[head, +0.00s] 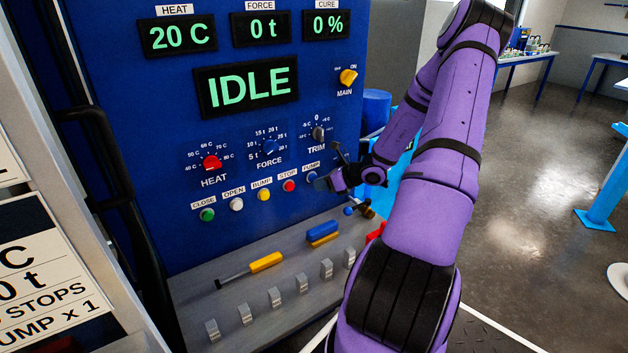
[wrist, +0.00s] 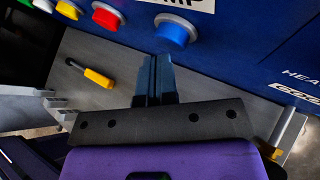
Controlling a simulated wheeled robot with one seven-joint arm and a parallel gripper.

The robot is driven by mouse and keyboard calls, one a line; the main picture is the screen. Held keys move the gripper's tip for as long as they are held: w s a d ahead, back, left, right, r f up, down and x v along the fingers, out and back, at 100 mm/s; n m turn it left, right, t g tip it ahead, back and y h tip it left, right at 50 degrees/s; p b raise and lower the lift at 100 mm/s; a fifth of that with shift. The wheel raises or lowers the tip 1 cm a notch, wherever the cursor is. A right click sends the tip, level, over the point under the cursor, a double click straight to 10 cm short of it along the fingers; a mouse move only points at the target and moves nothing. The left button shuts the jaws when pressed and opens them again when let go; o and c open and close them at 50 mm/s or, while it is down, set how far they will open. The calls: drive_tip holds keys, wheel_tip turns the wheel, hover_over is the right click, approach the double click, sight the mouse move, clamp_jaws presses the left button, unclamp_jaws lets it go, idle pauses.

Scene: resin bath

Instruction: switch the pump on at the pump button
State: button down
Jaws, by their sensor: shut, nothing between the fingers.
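The pump button (head: 311,176) is a round blue button under the PUMP label, at the right end of the button row on the blue panel. In the wrist view the blue button (wrist: 175,34) stands out from the panel in a pale collar, just ahead and slightly right of my fingertips. My gripper (wrist: 155,58) is shut and empty, its fingers side by side. In the head view my gripper (head: 322,184) is close below and right of the button. I cannot tell whether it touches; a small gap seems to show in the wrist view.
The red stop button (head: 289,186) sits just left; the yellow bump button (head: 264,194) is farther left. The TRIM knob (head: 318,134) is above. A display (head: 248,87) reads IDLE. A grey ledge (head: 200,292) below holds a yellow-handled tool (head: 265,262) and several small blocks.

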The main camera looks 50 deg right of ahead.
drive_tip(key=shift+w+d, duration=0.1)
drive_tip(key=shift+w, duration=0.3)
idle(0.5)
drive_tip(key=shift+s, duration=0.1)
drive_tip(key=shift+s+a, duration=0.25)
drive_tip(key=shift+s, duration=0.55)
drive_tip(key=shift+s, duration=0.1)
drive_tip(key=s, duration=0.2)
drive_tip(key=s+a, duration=0.1)
drive_tip(key=s, duration=0.1)
drive_tip(key=shift+s, duration=0.35)
idle(0.8)
